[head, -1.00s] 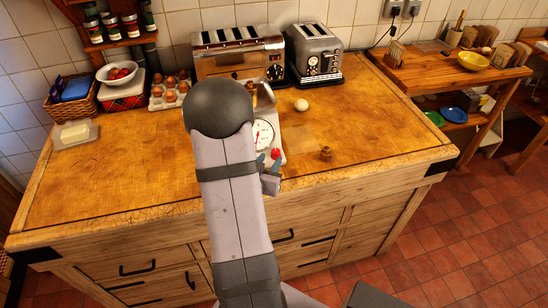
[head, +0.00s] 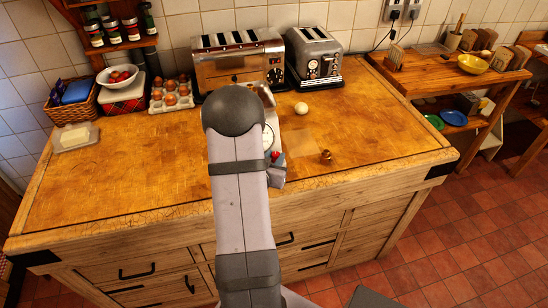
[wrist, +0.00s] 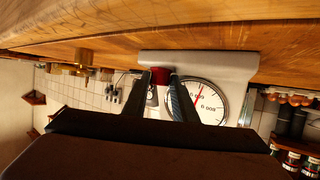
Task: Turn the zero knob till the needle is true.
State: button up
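The kitchen scale (head: 271,122) stands near the front edge of the worktop, mostly hidden by my arm in the head view. In the wrist view, upside down, its pale body (wrist: 215,62) carries a round white dial (wrist: 210,112) with a red needle (wrist: 199,92). I cannot tell whether the needle lies on the zero mark. The red zero knob (wrist: 160,76) sits beside the dial, between the fingertips of my gripper (wrist: 161,82). The fingers flank the knob closely; contact is not clear. In the head view, the knob (head: 275,155) shows beside my arm.
A small brass piece (head: 326,157) stands right of the scale and a pale egg-like object (head: 301,108) lies behind it. Two toasters (head: 240,72) and an egg tray (head: 172,101) stand at the back. The left worktop is mostly clear.

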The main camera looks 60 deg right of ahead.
jog(key=shift+c, duration=1.3)
jog(key=shift+w, duration=0.1)
jog(key=shift+w+r+m+g+h+p, duration=0.1)
jog(key=shift+m+g+h+p, duration=0.05)
jog(key=shift+m+g, duration=0.45)
jog(key=shift+w+r+m+g+h+p, duration=0.1)
jog(key=shift+m+g+h+p, duration=0.05)
jog(key=shift+m+g, duration=0.45)
jog(key=shift+f+m+g, duration=0.1)
jog(key=shift+m+g, duration=0.3)
jog(key=shift+g, duration=0.3)
jog(key=o, duration=0.8)
jog(key=shift+c, duration=0.2)
